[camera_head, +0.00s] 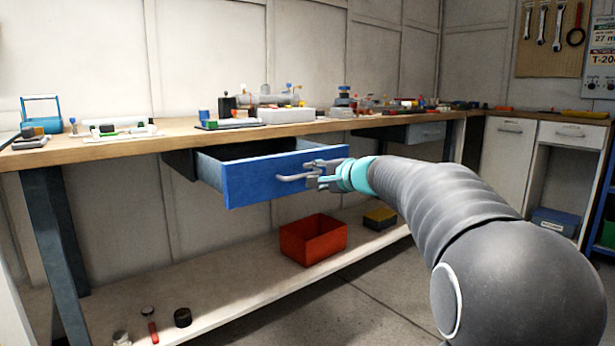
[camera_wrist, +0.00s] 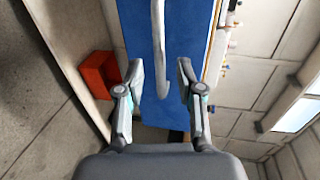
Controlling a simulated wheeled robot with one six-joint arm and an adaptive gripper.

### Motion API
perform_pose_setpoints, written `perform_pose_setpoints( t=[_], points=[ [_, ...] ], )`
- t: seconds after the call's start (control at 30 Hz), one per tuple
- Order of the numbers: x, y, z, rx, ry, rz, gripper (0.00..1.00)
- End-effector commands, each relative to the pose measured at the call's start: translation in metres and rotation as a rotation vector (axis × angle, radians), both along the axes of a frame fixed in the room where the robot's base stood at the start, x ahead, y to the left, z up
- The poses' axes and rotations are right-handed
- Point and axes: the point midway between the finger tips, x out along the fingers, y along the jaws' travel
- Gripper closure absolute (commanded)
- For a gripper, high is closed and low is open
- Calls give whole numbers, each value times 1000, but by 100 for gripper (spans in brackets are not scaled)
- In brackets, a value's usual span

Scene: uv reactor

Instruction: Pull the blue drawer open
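The blue drawer (camera_head: 275,178) is pulled partly out from under the wooden workbench, and its open top shows. Its grey bar handle (camera_head: 292,178) is on the front face. My gripper (camera_head: 318,173) is at the right part of that face, by the handle. In the wrist view the blue front (camera_wrist: 142,40) fills the upper middle, and the handle (camera_wrist: 159,45) runs down between my two fingers (camera_wrist: 160,68). The fingers are spread, with a visible gap on each side of the handle. The inside of the drawer is mostly hidden.
The workbench top (camera_head: 90,148) carries several small parts and tools. A red bin (camera_head: 313,240) and a yellow-and-black box (camera_head: 380,217) stand on the lower shelf (camera_head: 240,290). A grey drawer (camera_head: 427,132) is further right under the bench. Floor in front is clear.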

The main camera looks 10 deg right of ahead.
Motion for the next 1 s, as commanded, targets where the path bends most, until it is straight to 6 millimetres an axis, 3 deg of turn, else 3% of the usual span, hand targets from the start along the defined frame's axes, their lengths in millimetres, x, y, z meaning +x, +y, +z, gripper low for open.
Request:
perform_pose_setpoints(
  t=[0.2,0.4,0.6,1.0],
  points=[
    [-39,-23,10,0,-1,-4,63],
    [-64,-37,16,0,-1,-3,63],
    [-74,-43,17,0,0,-2,63],
    [-76,-42,14,-19,9,7,63]
  ],
)
